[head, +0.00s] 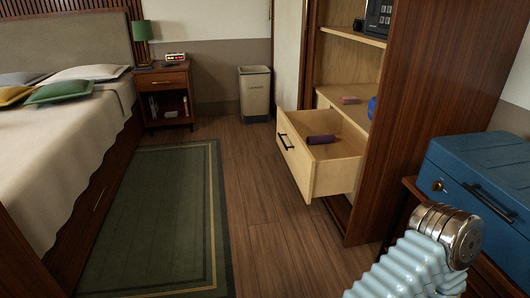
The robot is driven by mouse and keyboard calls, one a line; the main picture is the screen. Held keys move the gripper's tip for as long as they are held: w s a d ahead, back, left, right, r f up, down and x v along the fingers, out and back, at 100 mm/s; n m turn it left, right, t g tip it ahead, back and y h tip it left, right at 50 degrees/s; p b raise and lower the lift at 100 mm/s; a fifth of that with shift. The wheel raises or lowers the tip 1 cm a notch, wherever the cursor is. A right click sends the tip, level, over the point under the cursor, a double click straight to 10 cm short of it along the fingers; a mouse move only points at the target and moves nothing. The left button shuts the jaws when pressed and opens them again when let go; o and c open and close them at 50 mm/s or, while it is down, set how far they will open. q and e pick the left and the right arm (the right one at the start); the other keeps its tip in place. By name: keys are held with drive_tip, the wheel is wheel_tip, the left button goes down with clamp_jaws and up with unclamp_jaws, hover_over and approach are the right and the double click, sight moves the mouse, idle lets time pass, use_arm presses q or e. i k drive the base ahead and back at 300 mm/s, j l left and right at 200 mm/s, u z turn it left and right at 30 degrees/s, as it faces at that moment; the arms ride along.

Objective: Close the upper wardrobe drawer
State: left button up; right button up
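The upper wardrobe drawer (296,165) stands pulled out to the left from the wooden wardrobe (425,110). Its pale front has a dark bar handle (286,142). A dark purple rolled item (321,139) lies inside the drawer. The wardrobe is open above it, with pale shelves showing. A ribbed light-blue arm part with a metal end shows at the lower right, well apart from the drawer. Neither gripper's fingers can be seen.
A blue case (480,170) sits on a dark wooden stand at the right. A bed (55,140) and green rug (155,215) are at the left. A bin (254,92) and nightstand (165,95) stand at the back. Wood floor (270,225) before the drawer is clear.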

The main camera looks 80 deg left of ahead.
sight(325, 170)
drive_tip(key=j+u, duration=0.1)
drive_tip(key=u, duration=0.85)
drive_tip(key=i+j+u, duration=0.1)
drive_tip(key=u, duration=0.35)
drive_tip(key=i+u, duration=0.1)
drive_tip(key=u, duration=0.85)
drive_tip(key=i+u, duration=0.15)
drive_tip(key=i, duration=0.2)
